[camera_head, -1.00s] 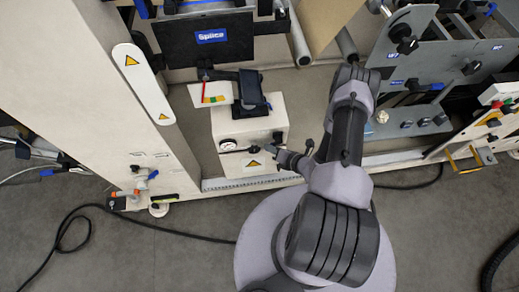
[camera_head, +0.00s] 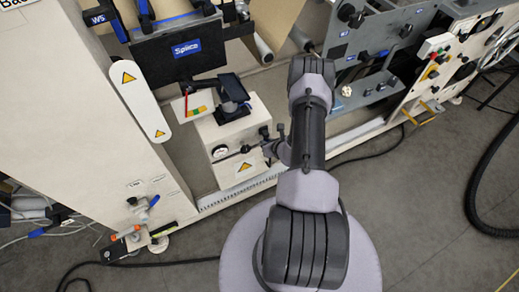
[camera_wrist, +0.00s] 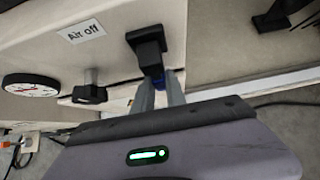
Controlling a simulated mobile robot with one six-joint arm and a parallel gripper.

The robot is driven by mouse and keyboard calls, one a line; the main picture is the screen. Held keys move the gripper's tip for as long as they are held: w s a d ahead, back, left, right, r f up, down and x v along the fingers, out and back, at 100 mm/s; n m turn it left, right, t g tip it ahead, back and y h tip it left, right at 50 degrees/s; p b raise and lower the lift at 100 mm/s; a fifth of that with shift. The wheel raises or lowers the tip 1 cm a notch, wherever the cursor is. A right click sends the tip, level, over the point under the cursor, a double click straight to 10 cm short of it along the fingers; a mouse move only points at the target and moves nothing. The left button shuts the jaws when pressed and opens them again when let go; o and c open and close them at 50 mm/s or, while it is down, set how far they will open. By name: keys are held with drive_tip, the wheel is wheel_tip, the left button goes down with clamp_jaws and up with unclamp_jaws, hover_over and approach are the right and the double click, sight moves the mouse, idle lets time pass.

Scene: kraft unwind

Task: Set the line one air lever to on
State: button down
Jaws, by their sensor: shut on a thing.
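In the head view, my gripper (camera_head: 272,148) is at the right front side of the cream box (camera_head: 212,132), small and partly merged with dark fittings. Whether the held lever carries a line one mark cannot be read.
A round gauge (camera_wrist: 32,86) and another black knob (camera_wrist: 90,93) sit left of the held lever. The tall machine frame (camera_head: 75,110) is at the left. Open floor lies at front right.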

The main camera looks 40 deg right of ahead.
idle(0.5)
drive_tip(key=c, duration=1.4)
unclamp_jaws()
drive_tip(key=shift+d, duration=0.1)
drive_tip(key=shift+o, duration=0.2)
drive_tip(key=shift+r, duration=0.1)
drive_tip(key=p+v, duration=0.6)
drive_tip(key=v, duration=1.1)
drive_tip(key=shift+a, duration=0.3)
